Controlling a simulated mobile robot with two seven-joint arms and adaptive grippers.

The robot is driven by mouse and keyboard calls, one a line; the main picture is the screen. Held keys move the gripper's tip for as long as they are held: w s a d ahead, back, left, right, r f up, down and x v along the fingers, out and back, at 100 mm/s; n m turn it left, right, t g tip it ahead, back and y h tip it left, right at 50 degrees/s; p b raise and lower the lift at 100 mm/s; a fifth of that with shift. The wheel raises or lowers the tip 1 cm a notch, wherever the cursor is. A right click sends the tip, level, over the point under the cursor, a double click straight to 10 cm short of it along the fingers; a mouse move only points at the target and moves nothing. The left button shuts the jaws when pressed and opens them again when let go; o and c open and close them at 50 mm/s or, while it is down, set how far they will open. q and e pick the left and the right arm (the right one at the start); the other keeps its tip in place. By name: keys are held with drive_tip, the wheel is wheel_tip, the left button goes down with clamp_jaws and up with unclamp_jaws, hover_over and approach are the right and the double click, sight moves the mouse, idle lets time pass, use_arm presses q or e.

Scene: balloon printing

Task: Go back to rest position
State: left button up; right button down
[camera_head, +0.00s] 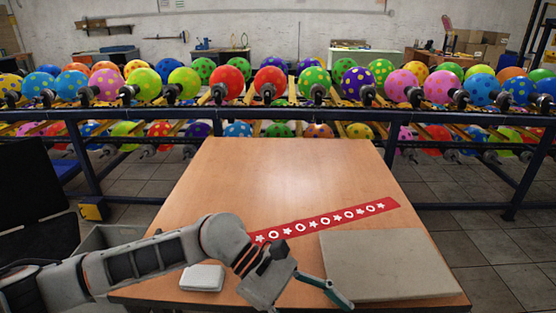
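My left arm comes in from the left over the front of the wooden table. My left gripper (325,291) is near the table's front edge, between a white pad-like object and a grey flat panel. One teal-tipped finger shows, reaching right toward the panel's lower left corner. The other finger cannot be made out, so its opening is unclear. I see nothing held in it. My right arm and gripper are not in view.
The wooden table (270,175) holds a red strip with white shapes (325,221), a grey panel (385,264) and a white pad (202,278). Behind it, a dark blue rack (430,112) carries rows of dotted balloons. The table's far half is clear.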

use_arm(q)
drive_tip(key=s+d+r+n+h, duration=0.2)
drive_tip(key=d+r+n+h, duration=0.2)
drive_tip(key=r, duration=0.1)
drive_tip(key=w+r+n+t+h+p, duration=0.1)
drive_tip(key=w+r+n+t+h, duration=0.55)
drive_tip(key=n, duration=0.85)
drive_tip(key=w+a+f+n+t+y+p, duration=0.1)
drive_tip(key=w+a+f+n+t+y, duration=0.2)
drive_tip(key=a+f+n+t+y, duration=0.75)
drive_tip(key=w+a+f+n+t+y, duration=0.1)
drive_tip(key=w+a+f+n+t, duration=0.4)
drive_tip(key=n, duration=1.1)
drive_tip(key=s+a+f+n+g+y, duration=0.3)
drive_tip(key=s+a+f+n, duration=0.3)
drive_tip(key=f, duration=0.5)
drive_tip(key=s+a+f+n+g+y+p, duration=0.1)
drive_tip(key=s+a+f+n+y, duration=0.3)
drive_tip(key=s+a+f, duration=0.7)
drive_tip(key=shift+s+a+f+n+g, duration=0.2)
drive_tip(key=shift+s+f+n+g, duration=0.3)
drive_tip(key=shift+n+g, duration=0.55)
